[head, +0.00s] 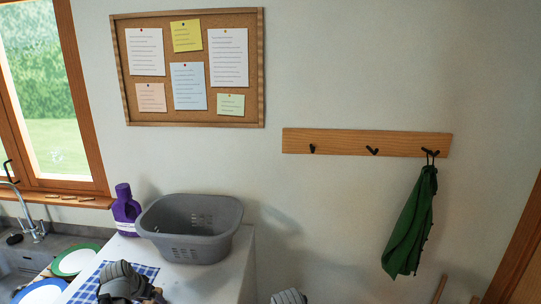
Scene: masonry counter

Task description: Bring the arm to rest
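My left gripper (124,284) is at the bottom left, above the blue checked cloth at the front of the counter. Its grey body hides its fingers, so I cannot tell whether it is open or shut, or whether it holds anything. Of my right gripper (289,297), only a grey top part shows at the bottom edge, right of the counter. Its fingers are out of the picture.
A grey basket (192,250) and purple bottle (125,212) stand on the counter (232,270). Plates (75,260) lie at left by the sink (22,258). A green cloth (411,230) hangs from the right hook of the wooden rack (340,142). A corkboard (156,117) hangs above.

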